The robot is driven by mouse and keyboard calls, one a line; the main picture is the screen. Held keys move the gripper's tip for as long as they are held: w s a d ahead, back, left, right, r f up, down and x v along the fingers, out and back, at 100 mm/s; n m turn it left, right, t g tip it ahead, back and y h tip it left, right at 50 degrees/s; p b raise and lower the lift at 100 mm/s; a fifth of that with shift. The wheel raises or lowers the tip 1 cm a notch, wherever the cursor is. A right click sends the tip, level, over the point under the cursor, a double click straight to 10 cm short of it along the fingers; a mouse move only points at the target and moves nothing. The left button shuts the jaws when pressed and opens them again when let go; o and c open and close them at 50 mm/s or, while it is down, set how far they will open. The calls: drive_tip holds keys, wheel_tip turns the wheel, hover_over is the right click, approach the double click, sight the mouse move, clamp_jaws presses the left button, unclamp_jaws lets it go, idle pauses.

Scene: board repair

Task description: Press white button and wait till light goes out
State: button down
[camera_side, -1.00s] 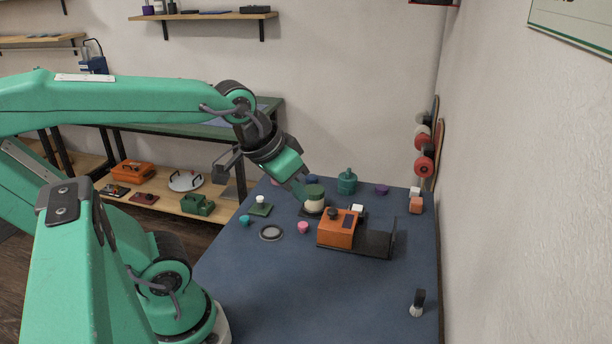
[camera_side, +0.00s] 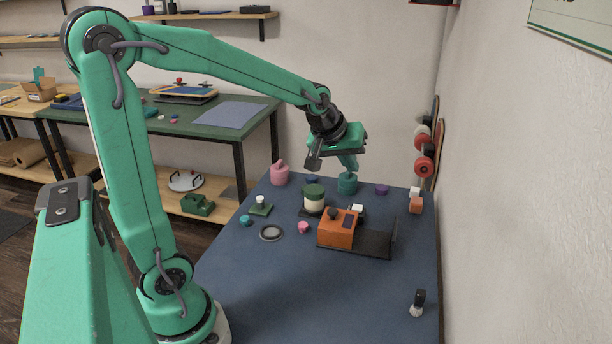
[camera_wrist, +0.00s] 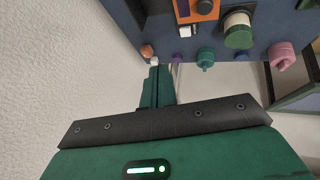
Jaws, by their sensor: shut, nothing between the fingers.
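A small white knob-like button (camera_side: 260,199) stands on a green square base (camera_side: 262,210) at the left of the blue table in the side view. A white piece (camera_side: 357,208) sits beside the orange device (camera_side: 337,230); it also shows in the wrist view (camera_wrist: 187,31). I cannot tell any lit lamp on the table. My gripper (camera_side: 351,167) is shut and empty, over the far edge of the table near the teal weight (camera_side: 347,184), to the right of the white button and apart from it. In the wrist view my shut fingers (camera_wrist: 158,86) point towards the table's far edge.
A jar with a green lid (camera_side: 313,201) stands left of the orange device. A pink weight (camera_side: 280,175), a grey ring (camera_side: 271,233), a pink cup (camera_side: 303,228) and a brush (camera_side: 417,304) are around. The front of the table is mostly clear. A wall bounds the right.

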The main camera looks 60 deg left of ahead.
sight(356, 208)
drive_tip(key=w+a+f+n+y, duration=0.1)
drive_tip(key=w+a+f+n, duration=0.4)
drive_tip(key=w+a+f, duration=0.3)
drive_tip(key=shift+w+a+f, duration=0.2)
drive_tip(key=shift+w+a, duration=0.05)
drive_tip(key=shift+w, duration=0.8)
drive_tip(key=shift+f, duration=4.4)
drive_tip(key=shift+s+a+f, duration=0.1)
drive_tip(key=shift+f, duration=0.85)
drive_tip(key=shift+r, duration=0.95)
drive_tip(key=shift+r, duration=0.1)
